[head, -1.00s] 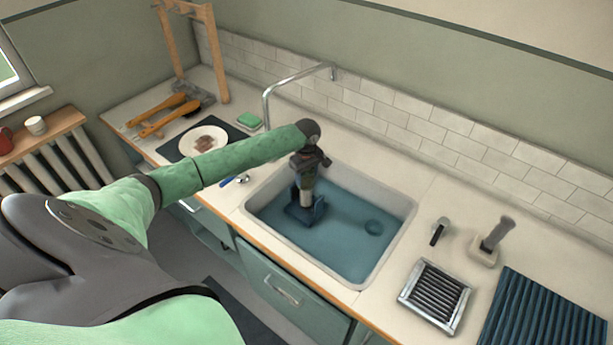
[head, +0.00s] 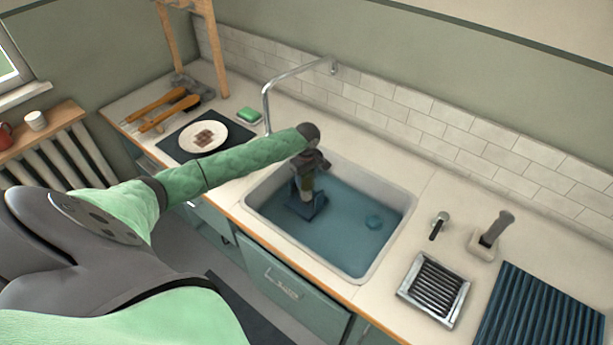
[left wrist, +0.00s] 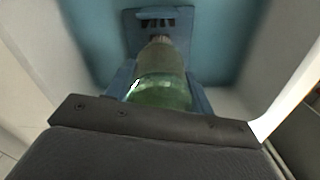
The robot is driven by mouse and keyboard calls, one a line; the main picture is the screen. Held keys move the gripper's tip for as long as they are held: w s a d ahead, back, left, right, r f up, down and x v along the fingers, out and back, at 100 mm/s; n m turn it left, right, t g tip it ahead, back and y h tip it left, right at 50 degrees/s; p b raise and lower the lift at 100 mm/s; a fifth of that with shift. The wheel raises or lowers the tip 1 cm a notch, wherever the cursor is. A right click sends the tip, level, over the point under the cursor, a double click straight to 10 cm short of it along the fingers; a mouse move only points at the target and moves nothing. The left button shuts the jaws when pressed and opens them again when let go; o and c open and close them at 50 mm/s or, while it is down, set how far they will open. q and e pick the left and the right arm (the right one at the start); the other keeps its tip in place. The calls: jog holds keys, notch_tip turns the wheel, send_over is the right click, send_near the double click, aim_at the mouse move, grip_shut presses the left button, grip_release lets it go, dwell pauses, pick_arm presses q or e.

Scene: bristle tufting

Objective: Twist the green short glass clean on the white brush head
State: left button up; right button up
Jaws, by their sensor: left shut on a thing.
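My left gripper (head: 306,187) is over the sink, pointing down, and shut on the green short glass (left wrist: 160,92). The glass shows as a small greenish body in the head view (head: 307,182). In the left wrist view blue strips lie along both sides of the glass. Pale bristles of the brush head (left wrist: 157,40) show at the glass's far end, by a blue base (left wrist: 130,22). How deep the bristles sit inside the glass is hidden. My right gripper is not in view.
The sink (head: 392,250) has bluish water or floor and a drain (head: 374,222). A tall metal faucet (head: 266,100) arches behind it. Right are a metal rack (head: 434,289) and a ribbed mat (head: 545,310).

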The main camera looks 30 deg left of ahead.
pick_arm(q)
jog(key=o, duration=0.3)
jog(key=shift+c, duration=0.7)
jog(key=shift+f, duration=0.55)
jog(key=shift+p, duration=0.4)
jog(key=shift+d+n+p, duration=0.1)
jog(key=shift+n+p, duration=0.5)
jog(key=shift+p, duration=0.05)
jog(key=shift+n+p, duration=0.8)
jog(key=shift+p, duration=0.25)
jog(key=shift+n+p, duration=0.3)
jog(key=shift+p, duration=0.15)
jog(key=shift+s+f+n, duration=0.1)
jog(key=shift+f+n, duration=0.05)
jog(key=shift+n, duration=0.15)
jog(key=shift+p, duration=0.3)
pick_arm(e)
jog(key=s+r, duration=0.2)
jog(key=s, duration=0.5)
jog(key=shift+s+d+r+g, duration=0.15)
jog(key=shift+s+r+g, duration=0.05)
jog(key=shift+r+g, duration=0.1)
